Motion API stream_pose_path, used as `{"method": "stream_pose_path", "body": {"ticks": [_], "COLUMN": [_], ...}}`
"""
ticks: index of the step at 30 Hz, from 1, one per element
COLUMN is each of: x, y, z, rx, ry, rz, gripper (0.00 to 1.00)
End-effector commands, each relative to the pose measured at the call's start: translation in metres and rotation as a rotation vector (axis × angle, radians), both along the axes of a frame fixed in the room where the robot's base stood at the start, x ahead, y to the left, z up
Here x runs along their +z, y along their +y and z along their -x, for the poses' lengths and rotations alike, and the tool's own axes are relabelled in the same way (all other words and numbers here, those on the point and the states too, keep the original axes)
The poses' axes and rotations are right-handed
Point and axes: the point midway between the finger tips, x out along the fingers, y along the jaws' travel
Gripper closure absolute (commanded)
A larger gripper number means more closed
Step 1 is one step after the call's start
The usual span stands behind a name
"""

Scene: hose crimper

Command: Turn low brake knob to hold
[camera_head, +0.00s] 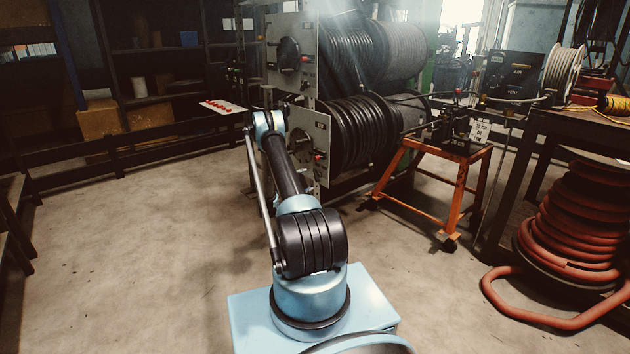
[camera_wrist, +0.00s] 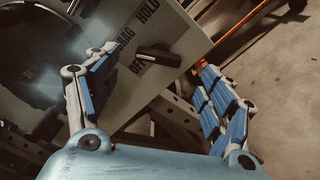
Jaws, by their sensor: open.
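The low brake knob (camera_wrist: 160,55) is a dark bar-shaped handle on a pale panel (camera_wrist: 180,33), seen in the wrist view. The words OFF, DRAG and HOLD are printed around its left and upper side. Which word it points to I cannot tell for sure. My gripper (camera_wrist: 155,58) is open, with one blue-padded finger to the left of the knob and one to the right. No contact with the knob shows. In the head view the lower reel panel (camera_head: 318,128) is partly behind my arm, and my gripper is hidden there.
Black hose is wound on the lower reel (camera_head: 362,135) beside the panel. An upper reel panel (camera_head: 292,52) stands above it. An orange stand (camera_head: 457,190) is to the right, and red hose (camera_head: 570,235) is coiled farther right. The floor at left is clear.

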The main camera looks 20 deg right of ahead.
Motion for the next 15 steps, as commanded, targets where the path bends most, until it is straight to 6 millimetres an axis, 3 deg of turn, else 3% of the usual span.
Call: {"method": "stream_pose_path", "body": {"ticks": [9, 15], "x": [0.0, 0.0], "y": [-0.051, -0.068], "z": [-0.017, -0.024], "rx": [-0.002, 0.0], "ry": [0.0, 0.0], "rz": [0.0, 0.0], "gripper": [0.25, 0.25]}}
